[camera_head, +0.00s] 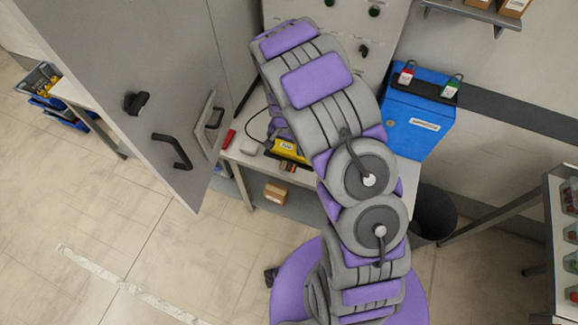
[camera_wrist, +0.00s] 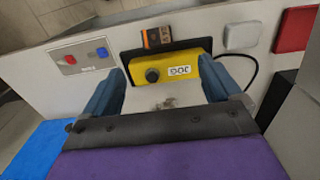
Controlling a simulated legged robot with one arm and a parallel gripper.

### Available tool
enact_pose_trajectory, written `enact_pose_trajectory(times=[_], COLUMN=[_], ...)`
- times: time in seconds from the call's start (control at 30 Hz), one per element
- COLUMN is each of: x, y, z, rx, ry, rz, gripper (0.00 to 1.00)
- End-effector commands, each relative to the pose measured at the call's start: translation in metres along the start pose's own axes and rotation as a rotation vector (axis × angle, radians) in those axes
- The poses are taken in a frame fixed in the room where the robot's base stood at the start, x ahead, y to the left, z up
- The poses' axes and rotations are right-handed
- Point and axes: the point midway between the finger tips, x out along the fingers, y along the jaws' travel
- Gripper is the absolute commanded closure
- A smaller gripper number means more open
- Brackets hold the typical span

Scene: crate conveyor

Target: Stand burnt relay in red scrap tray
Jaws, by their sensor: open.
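A small orange-and-black block (camera_wrist: 157,38), which looks like the burnt relay, sits near the bench edge in the wrist view. It also shows below the yellow box in the head view (camera_head: 288,166). A red flat piece (camera_wrist: 297,30), likely the red scrap tray, lies at the upper right in the wrist view and at the bench's left end in the head view (camera_head: 228,139). My gripper (camera_wrist: 161,68) is open and empty, its blue fingers apart over the bench. The relay is beyond the fingertips. The arm hides my gripper in the head view.
A yellow box (camera_wrist: 180,78) with a black knob shows between the fingers. A white block (camera_wrist: 242,36) and a grey button panel (camera_wrist: 81,55) flank it. A blue case (camera_head: 416,120) stands at the bench's right. A grey cabinet door (camera_head: 150,80) stands open at the left.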

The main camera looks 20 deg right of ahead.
Motion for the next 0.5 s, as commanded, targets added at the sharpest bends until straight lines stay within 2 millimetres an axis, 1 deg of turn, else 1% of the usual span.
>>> enact_pose_trajectory(times=[0.03, 0.1, 0.3, 0.4, 0.5], x=[0.012, 0.026, 0.063, 0.079, 0.090], y=[0.001, 0.001, 0.001, 0.001, 0.000], z=[0.001, 0.001, 0.001, 0.000, -0.001], rx=[0.000, 0.000, 0.001, 0.000, -0.001], ry=[-0.005, -0.003, -0.005, -0.001, 0.001], rz=[0.002, 0.002, 0.002, 0.000, -0.001], gripper=[0.08, 0.08, 0.08, 0.08, 0.08])
